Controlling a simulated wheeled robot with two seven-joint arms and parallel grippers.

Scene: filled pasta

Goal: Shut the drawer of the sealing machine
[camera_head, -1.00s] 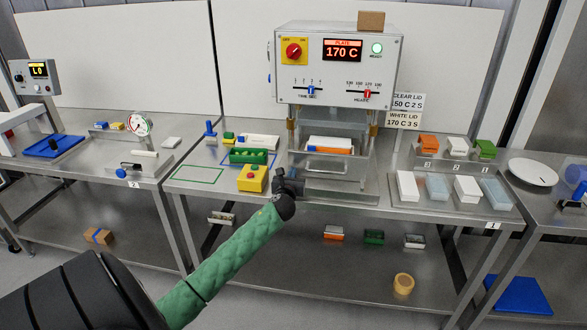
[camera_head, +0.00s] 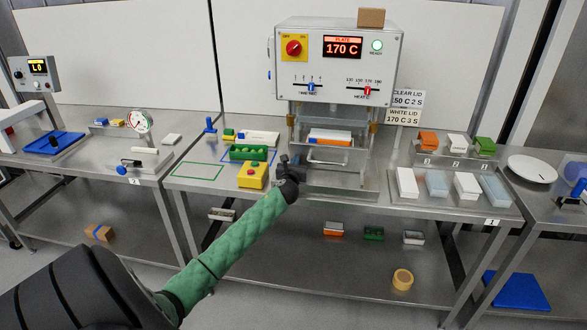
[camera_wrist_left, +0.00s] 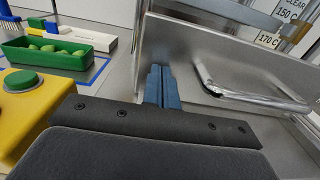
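The sealing machine (camera_head: 338,62) stands at the back of the middle table, its display reading 170 C. Its drawer (camera_head: 345,158) is partly out below the heating head and holds an orange and white tray (camera_head: 322,136). The drawer's front panel (camera_wrist_left: 200,48) and bar handle (camera_wrist_left: 250,96) fill the right of the left wrist view. My left gripper (camera_head: 286,160) is at the left end of the drawer front. Its blue fingers (camera_wrist_left: 160,78) are together, empty, and point at the panel left of the handle; whether they touch it is unclear. My right gripper is out of view.
A yellow button box (camera_head: 252,176) and a green tray with filled pasta (camera_head: 249,154) stand just left of my left gripper. Two posts flank the drawer.

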